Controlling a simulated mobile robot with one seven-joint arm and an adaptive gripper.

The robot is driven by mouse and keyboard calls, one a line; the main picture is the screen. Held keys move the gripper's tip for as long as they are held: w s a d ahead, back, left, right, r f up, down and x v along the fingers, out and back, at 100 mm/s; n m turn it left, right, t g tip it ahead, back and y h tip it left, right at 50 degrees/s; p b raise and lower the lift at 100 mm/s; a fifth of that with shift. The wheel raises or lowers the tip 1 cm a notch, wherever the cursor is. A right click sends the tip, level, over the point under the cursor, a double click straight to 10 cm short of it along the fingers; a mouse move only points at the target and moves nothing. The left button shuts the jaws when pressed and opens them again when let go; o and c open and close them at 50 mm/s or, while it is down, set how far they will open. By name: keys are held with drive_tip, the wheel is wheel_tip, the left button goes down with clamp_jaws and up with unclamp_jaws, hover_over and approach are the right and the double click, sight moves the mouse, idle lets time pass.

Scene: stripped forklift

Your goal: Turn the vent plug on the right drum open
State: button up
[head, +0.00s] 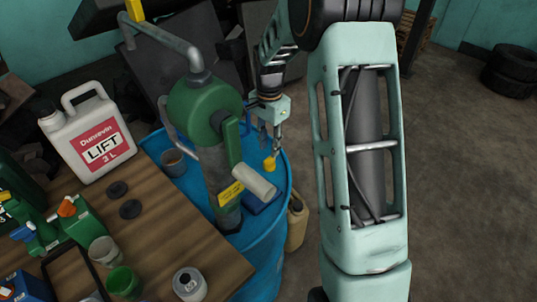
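A blue drum (268,258) stands beyond and to the right of the wooden bench, the only drum I can make out. A small yellow plug (270,164), which looks like the vent plug, shows at the right side of its top. My gripper (274,147) points down right above the yellow plug, its fingertips at or very near it. The fingers are small and dark here, so I cannot tell whether they touch the plug or how far apart they are.
A green hand pump (205,110) with a pale handle (253,181) rises from the drum, close left of my gripper. A cup (173,162) and blue object (263,200) sit on the drum top. The bench (185,235) holds a white jug (87,132). A tan canister (297,222) stands behind.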

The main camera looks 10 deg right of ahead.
sight(269, 158)
wheel_tip(269, 158, down, 5)
idle(0.3)
clamp_jaws()
